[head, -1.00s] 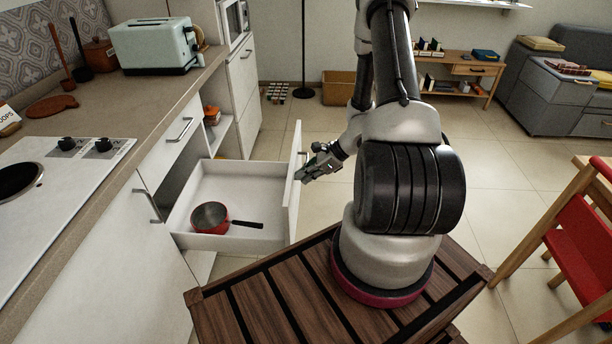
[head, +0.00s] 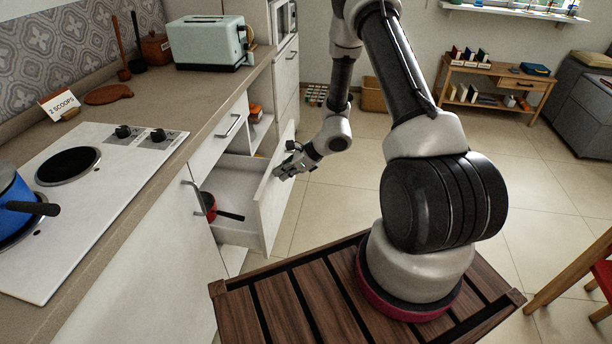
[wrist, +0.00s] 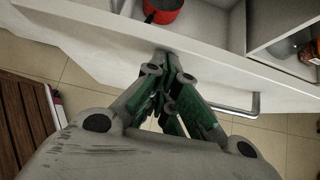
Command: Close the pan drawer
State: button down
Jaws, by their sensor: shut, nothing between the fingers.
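The pan drawer (head: 268,212) is white and stands open from the cabinet under the counter. Its front panel also shows in the wrist view (wrist: 100,45), with a metal bar handle (wrist: 257,104) to the right of the fingers. A red pan (head: 210,207) with a black handle lies inside the drawer, partly hidden by the cabinet; it also shows in the wrist view (wrist: 163,10). My gripper (head: 279,172) is shut and empty. Its fingertips (wrist: 168,62) are at the outer face of the drawer front, near the top edge, and seem to touch it.
A white stove top (head: 110,190) with a blue pot (head: 15,205) is on the counter at left. A mint toaster (head: 208,42) stands farther back. Open shelves (head: 258,130) are beyond the drawer.

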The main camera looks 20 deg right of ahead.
jog(key=w+a, duration=1.1)
jog(key=a, duration=0.5)
jog(key=shift+a, duration=0.25)
jog(key=shift+w+r, duration=0.1)
